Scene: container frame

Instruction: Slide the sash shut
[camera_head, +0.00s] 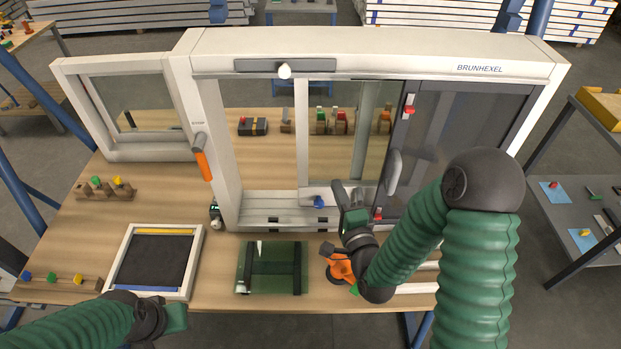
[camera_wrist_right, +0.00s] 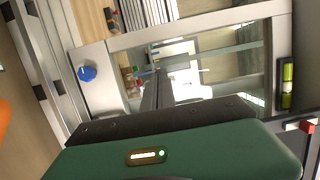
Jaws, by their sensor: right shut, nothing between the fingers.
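The window frame (camera_head: 225,190) stands upright on the wooden bench. Its sash, with a pale left stile (camera_head: 302,130) and glass, sits in the middle, leaving an open gap on its left. A blue knob (camera_head: 319,202) is on the sash's lower rail; it also shows in the right wrist view (camera_wrist_right: 88,73). My right gripper (camera_head: 348,188) is shut and empty, in front of the sash's lower part, right of the knob. Its fingers point towards the glass in the right wrist view (camera_wrist_right: 155,92); contact cannot be told. My left gripper (camera_head: 175,318) is low at the left, its jaws unclear.
A dark panel (camera_head: 440,120) with a grey handle (camera_head: 394,172) fills the frame's right side. A small side window (camera_head: 140,100) stands open at left. A framed dark tray (camera_head: 150,260), a green glass pane (camera_head: 272,268) and an orange tool (camera_head: 340,268) lie on the bench in front.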

